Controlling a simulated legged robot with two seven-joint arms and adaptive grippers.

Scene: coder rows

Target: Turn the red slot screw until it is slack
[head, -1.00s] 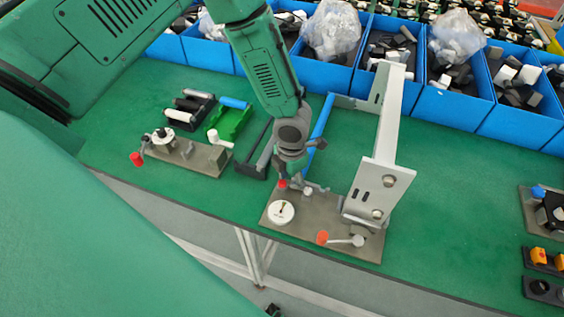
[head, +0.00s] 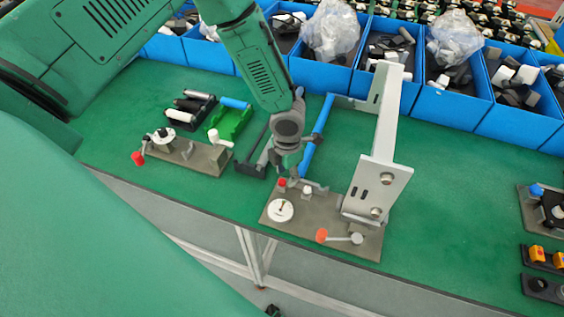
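The red slot screw (head: 282,183) stands at the back left of a grey metal plate (head: 308,215) on the green bench. My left gripper (head: 290,180) points down right over the red screw, at or very near it. Its fingers are small and partly hidden by the wrist, so I cannot tell whether they are open or shut, or whether they touch the screw. My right gripper is not in view.
On the same plate are a white dial (head: 281,210), a white knob (head: 307,190) and a lever with an orange-red knob (head: 321,235). A tall grey bracket (head: 384,175) rises close to the right of my gripper. Blue bins (head: 455,108) line the back.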

